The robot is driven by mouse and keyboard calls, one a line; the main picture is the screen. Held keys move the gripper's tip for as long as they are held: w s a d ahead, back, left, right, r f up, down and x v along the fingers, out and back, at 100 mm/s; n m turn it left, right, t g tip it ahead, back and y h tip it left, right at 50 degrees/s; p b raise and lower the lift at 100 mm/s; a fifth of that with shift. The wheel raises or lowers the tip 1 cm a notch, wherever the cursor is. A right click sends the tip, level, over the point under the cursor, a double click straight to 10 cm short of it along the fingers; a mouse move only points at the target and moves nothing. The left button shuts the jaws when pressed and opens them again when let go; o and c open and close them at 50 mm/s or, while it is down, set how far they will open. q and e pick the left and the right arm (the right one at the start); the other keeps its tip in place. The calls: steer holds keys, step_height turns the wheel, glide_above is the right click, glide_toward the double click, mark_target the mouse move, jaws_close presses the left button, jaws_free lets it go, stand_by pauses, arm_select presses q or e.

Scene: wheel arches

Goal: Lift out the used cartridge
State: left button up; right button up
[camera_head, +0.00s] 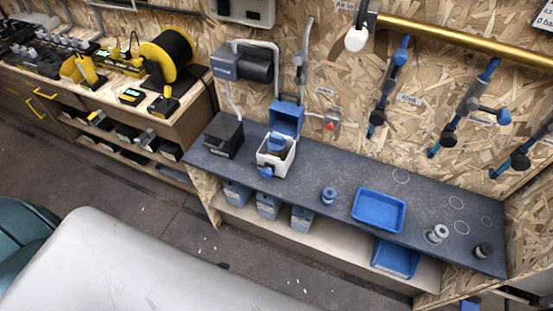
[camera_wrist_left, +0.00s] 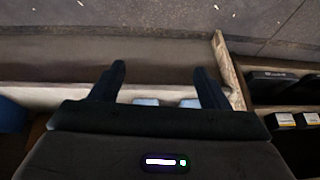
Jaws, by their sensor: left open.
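A small white housing (camera_head: 274,165) stands on the dark bench with its blue lid (camera_head: 287,117) tipped up. A blue round-topped part (camera_head: 276,146) sits inside its opening; it may be the used cartridge, but I cannot tell for sure. A blue knob (camera_head: 266,172) is on the housing's front. A separate small blue-and-grey cylinder (camera_head: 329,195) stands on the bench to the right. My left gripper (camera_wrist_left: 158,88) shows only in the left wrist view, open, with nothing between its fingers. My right gripper is not in view.
A blue tray (camera_head: 379,210) lies on the bench, with a grey-white cylinder (camera_head: 437,233) and a dark cylinder (camera_head: 483,250) further right. A black box (camera_head: 223,135) stands left of the housing. A lower shelf holds blue-grey boxes (camera_head: 268,206) and a blue bin (camera_head: 396,259).

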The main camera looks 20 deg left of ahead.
arm_select(q)
steer(key=w+d+r+t+b, duration=0.2)
steer(key=w+r+t+b, duration=0.25)
steer(key=w+r, duration=0.8)
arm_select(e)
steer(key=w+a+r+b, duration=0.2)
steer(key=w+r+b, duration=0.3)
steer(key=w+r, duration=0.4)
arm_select(q)
steer(key=t+h+b, duration=0.1)
steer(key=t, duration=0.8)
glide_toward(275, 138)
steer(key=shift+g, duration=0.25)
steer(key=w, duration=0.8)
steer(key=w+p, duration=0.1)
steer(key=w, duration=0.2)
steer(key=shift+d, duration=0.2)
steer(key=shift+s, duration=0.1)
jaws_close()
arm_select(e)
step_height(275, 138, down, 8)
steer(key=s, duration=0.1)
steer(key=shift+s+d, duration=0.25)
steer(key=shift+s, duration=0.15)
arm_select(q)
steer(key=shift+r, duration=0.15)
